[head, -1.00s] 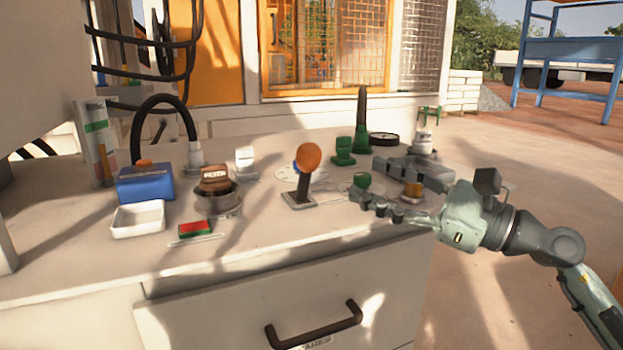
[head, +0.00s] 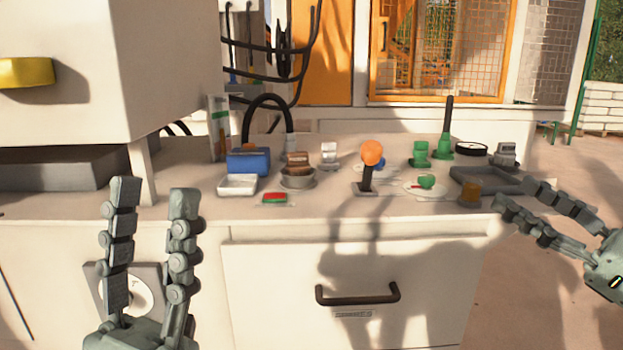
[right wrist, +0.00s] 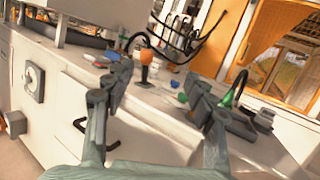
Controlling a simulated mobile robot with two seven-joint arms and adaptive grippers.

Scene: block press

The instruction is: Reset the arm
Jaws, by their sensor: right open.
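My left gripper (head: 154,190) is upright in front of the counter at the lower left of the head view, fingers apart and empty. My right gripper (head: 515,195) is at the right, by the counter's right front corner, its fingers apart and pointing left. It also shows in the right wrist view (right wrist: 160,85), open with nothing held. A lever with an orange knob (head: 372,153) stands upright on the counter between the two grippers, apart from both. The same orange knob shows in the right wrist view (right wrist: 147,57).
The counter (head: 330,211) holds a blue box (head: 248,162), a white tray (head: 238,185), a red-green block (head: 274,198), green pieces (head: 421,154) and a grey tray (head: 492,172). A drawer handle (head: 357,297) juts out below. A white cabinet (head: 165,50) overhangs the left.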

